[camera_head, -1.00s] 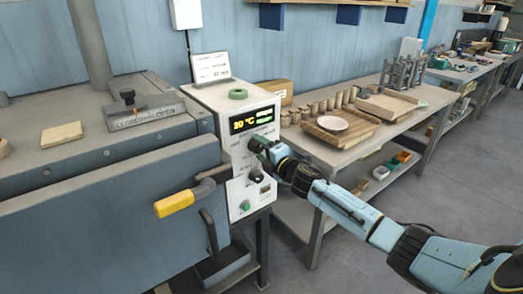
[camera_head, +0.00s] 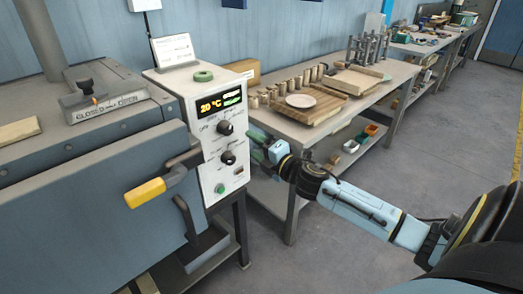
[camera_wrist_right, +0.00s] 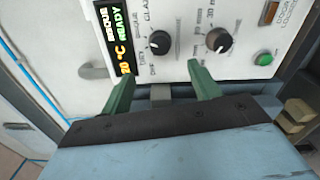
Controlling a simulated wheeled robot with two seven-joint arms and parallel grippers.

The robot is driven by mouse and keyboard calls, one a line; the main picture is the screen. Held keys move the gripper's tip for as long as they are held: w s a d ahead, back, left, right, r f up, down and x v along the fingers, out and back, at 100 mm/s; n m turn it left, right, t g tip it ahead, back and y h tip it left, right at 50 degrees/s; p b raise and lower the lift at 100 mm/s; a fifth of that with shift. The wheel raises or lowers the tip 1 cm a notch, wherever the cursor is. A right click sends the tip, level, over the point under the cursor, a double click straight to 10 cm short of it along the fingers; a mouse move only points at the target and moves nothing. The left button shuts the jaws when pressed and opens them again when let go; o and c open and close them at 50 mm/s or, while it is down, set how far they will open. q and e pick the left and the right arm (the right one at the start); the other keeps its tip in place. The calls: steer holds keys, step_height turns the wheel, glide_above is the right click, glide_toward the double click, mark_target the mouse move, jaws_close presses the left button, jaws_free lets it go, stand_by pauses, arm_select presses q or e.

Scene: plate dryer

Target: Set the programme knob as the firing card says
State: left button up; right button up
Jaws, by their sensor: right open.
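The control box (camera_head: 215,150) carries two dark knobs. The upper knob (camera_head: 225,128), nearer the display, is the programme knob (camera_wrist_right: 159,42), with GLAZE and DRY among its labels; its exact pointer direction is hard to tell. The lower knob (camera_head: 228,158) has minute markings. The display (camera_head: 219,103) reads 20 °C, and in the right wrist view (camera_wrist_right: 114,38) also BISQUE READY. The firing card (camera_head: 174,49) stands on the box, its text too small to read. My right gripper (camera_head: 260,146) is open and empty, apart from the knobs, in front of the panel. My left gripper is out of view.
The dryer's yellow-tipped handle (camera_head: 146,192) juts out left of the panel. A green ring (camera_head: 203,76) lies on the box. A green button (camera_head: 220,188) sits low on the panel.

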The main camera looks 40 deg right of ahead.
steer(key=shift+s, duration=1.05)
steer(key=s+f+m+g+h, duration=0.1)
steer(key=s+f+m+g, duration=0.3)
steer(key=f, duration=0.8)
steer(key=s+f+m+g+h, duration=0.1)
steer(key=s+f+m, duration=0.2)
steer(key=s+f, duration=0.55)
steer(key=s+f+m+g+h, duration=0.1)
steer(key=s+f+m+g, duration=0.2)
steer(key=f, duration=1.2)
steer(key=s+a+f+m+g, duration=0.2)
steer(key=s+a+f, duration=0.3)
steer(key=s, duration=0.5)
steer(key=s+a+f+m+g+y, duration=0.1)
steer(key=s+a+f+m+g, duration=0.2)
steer(key=s+f, duration=0.4)
steer(key=s+a+f+m+g, duration=0.3)
steer(key=s+a+f, duration=0.3)
steer(key=s, duration=0.9)
steer(key=shift+a+f+g+y, duration=0.4)
steer(key=shift+a+g, duration=0.1)
steer(key=shift+a, duration=0.15)
